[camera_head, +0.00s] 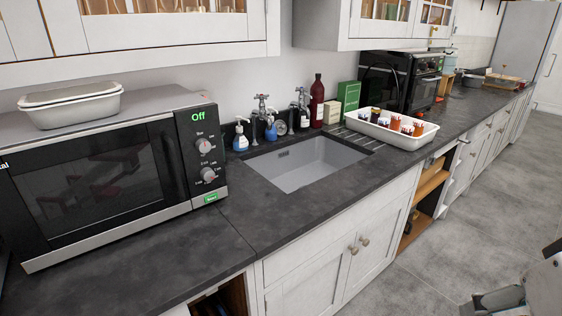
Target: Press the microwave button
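The microwave (105,172) stands on the dark counter at the left, its front turned toward the right of the picture. Its door is shut and its dark window shows reflections. The black control panel (201,150) has a green "Off" readout (198,116) and two round knobs. A lit green button (211,197) sits at the panel's lower edge, in plain view. Grey and white parts of my own arm show at the bottom right corner, well apart from the microwave. I cannot make out gripper fingers there.
A lidded white dish (72,104) rests on the microwave. Right of it are soap bottles (241,136), taps and a sink (306,165). A white tray of jars (391,128) and a black oven (402,80) stand farther along. Counter before the microwave is clear; wall cabinets (165,27) hang above.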

